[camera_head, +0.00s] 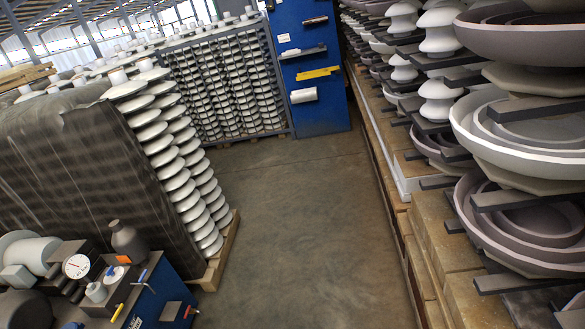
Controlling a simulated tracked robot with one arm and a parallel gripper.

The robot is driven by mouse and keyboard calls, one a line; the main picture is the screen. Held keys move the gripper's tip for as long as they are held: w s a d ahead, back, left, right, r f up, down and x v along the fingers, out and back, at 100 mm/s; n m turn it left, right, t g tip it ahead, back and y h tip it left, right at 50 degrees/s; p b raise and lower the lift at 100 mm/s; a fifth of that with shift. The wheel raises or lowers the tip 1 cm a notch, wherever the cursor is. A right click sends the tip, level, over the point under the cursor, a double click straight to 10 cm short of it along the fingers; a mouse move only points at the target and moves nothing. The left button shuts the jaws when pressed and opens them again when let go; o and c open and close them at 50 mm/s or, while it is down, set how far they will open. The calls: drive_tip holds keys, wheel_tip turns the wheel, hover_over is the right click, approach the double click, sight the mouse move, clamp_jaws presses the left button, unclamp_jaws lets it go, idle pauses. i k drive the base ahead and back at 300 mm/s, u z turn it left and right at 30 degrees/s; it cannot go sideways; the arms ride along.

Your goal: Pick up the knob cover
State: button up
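I cannot single out a knob cover for sure. A blue machine (160,290) stands at the lower left with a round white dial gauge (77,266), a small pale knob-like cap (96,291) and a second pale round part (115,275) on its dark top. Either pale part could be the cover; they are too small to tell. A dark bottle-shaped part (128,240) stands behind them. My gripper is not in view.
Stacked white insulators (180,160) and a dark draped cover (65,160) stand on the left. Large grey insulator bowls (530,215) sit on a wooden rack at the right. A blue panel (310,60) stands at the back. The concrete floor (300,220) between is clear.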

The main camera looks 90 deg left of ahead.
sight(96, 291)
drive_tip(key=u, duration=2.15)
drive_tip(key=i, duration=1.5)
drive_tip(key=u, duration=2.65)
drive_tip(key=i, duration=1)
drive_tip(key=z, duration=0.05)
